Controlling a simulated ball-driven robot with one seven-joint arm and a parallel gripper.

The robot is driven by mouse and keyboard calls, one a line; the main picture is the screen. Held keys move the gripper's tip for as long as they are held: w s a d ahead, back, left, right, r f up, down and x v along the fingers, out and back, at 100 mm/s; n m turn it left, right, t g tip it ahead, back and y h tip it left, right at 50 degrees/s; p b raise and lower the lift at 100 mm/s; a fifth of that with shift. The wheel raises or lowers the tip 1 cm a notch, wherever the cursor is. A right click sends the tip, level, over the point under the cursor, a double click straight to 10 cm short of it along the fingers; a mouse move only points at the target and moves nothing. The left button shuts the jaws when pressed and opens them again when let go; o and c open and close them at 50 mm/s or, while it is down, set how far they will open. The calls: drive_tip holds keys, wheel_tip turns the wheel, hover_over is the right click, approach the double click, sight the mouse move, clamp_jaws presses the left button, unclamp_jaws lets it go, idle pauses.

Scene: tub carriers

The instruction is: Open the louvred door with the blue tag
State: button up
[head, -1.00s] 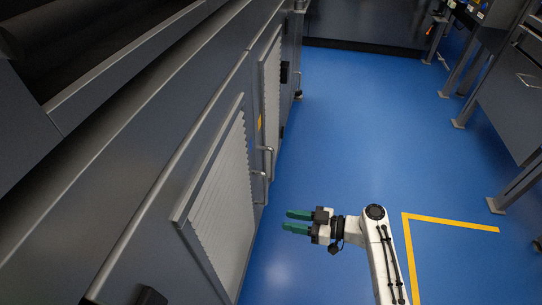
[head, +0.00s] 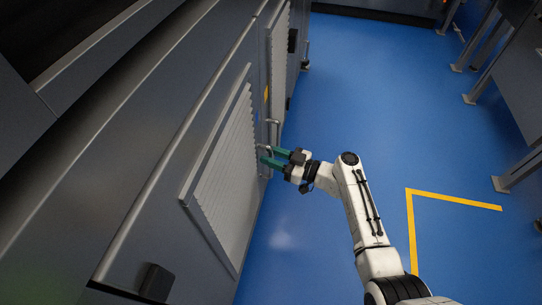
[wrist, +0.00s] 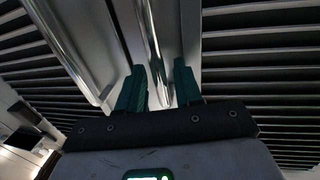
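Two pale louvred doors are set in the grey cabinet on the left of the head view, a near one (head: 228,175) and a farther one (head: 279,65). Both look closed. I see no blue tag in either view. My gripper (head: 271,157) is at the handle side of the near door, beside its bar handle (head: 264,149). In the wrist view my gripper (wrist: 160,85) has its green fingers apart, with a shiny bar handle (wrist: 152,45) between them. Whether they touch the bar is unclear. The farther door's handle (head: 273,129) is just beyond.
A yellow tag (head: 267,93) is on the cabinet between the doors. A dark block (head: 156,282) juts from the cabinet front nearby. Blue floor (head: 370,110) lies open to the right, with a yellow corner line (head: 455,199) and grey metal legs (head: 520,172) at the right edge.

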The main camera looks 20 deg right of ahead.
drive_tip(key=shift+w+a, duration=0.2)
drive_tip(key=shift+c, duration=0.5)
clamp_jaws()
